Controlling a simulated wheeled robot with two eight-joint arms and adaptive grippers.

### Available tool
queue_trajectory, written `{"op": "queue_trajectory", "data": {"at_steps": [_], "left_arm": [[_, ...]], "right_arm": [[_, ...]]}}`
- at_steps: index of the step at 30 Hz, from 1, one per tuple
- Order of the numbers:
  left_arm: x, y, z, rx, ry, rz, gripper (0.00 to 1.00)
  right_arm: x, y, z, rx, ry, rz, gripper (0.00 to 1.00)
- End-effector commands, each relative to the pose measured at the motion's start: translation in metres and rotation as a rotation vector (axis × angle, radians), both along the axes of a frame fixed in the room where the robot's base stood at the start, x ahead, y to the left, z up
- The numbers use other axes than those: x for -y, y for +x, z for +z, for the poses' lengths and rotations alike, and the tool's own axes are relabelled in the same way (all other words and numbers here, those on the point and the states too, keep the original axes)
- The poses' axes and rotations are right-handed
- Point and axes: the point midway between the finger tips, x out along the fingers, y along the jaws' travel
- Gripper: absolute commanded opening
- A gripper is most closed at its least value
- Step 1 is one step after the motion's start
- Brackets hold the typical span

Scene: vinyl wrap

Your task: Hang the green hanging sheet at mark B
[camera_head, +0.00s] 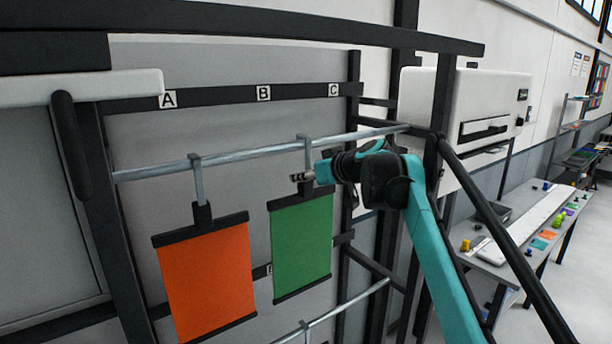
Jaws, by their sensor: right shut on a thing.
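The green hanging sheet (301,247) has dark bars at its top and bottom and a grey hook (306,150) above. The hook's top is at the upper grey rail (245,154), in the picture between mark B (263,93) and mark C (334,90); I cannot tell whether the rail bears its weight. My right gripper (301,177) comes in from the right and is shut on the green sheet's hanger, just above the top bar. The exact grip is small and partly hidden. My left gripper is out of view.
An orange sheet (207,278) hangs from the same rail to the left, below mark A (168,100), with a narrow gap to the green one. A lower rail (340,310) runs below. A side table (535,245) with small coloured items stands at the right.

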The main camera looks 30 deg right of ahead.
Motion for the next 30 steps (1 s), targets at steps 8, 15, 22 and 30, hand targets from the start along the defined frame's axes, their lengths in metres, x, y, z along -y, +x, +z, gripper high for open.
{"op": "queue_trajectory", "data": {"at_steps": [8, 15, 22, 30], "left_arm": [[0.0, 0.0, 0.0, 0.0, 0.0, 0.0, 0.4], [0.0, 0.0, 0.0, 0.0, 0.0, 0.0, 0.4], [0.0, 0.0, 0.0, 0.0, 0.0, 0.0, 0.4], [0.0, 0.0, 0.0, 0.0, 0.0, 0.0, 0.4]], "right_arm": [[0.0, 0.0, -0.001, 0.0, 0.0, 0.0, 0.0], [0.0, 0.0, -0.001, 0.0, 0.0, 0.0, 0.52], [0.0, -0.001, -0.001, 0.0, 0.0, 0.0, 0.52], [0.004, -0.037, 0.014, 0.0, 0.001, -0.004, 0.52]]}}
